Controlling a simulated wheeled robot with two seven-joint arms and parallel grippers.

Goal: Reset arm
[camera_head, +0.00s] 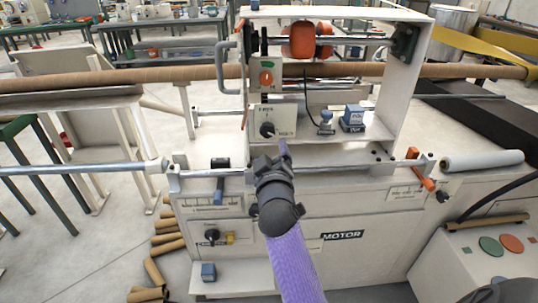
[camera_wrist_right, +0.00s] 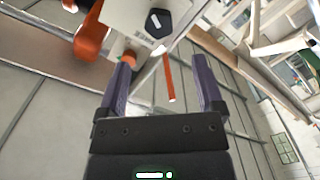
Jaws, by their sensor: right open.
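My right arm comes up from the bottom middle of the head view in a purple sleeve. Its dark right gripper (camera_head: 282,150) is in front of the white winder machine (camera_head: 345,215), just below a panel with a black rotary knob (camera_head: 267,129). In the right wrist view the two purple fingers of the right gripper (camera_wrist_right: 163,85) stand wide apart, with nothing held between them. An orange bar (camera_wrist_right: 168,78) shows in the gap beyond them. A white panel with a dark knob (camera_wrist_right: 157,22) lies ahead. My left gripper is not in view.
A long brown tube (camera_head: 150,74) crosses behind the machine. A steel rod (camera_head: 85,168) runs along its front, with a blue-handled lever (camera_head: 219,190) and an orange lever (camera_head: 420,176). A white roll (camera_head: 482,161) lies at right. Brown tubes (camera_head: 155,270) lie on the floor.

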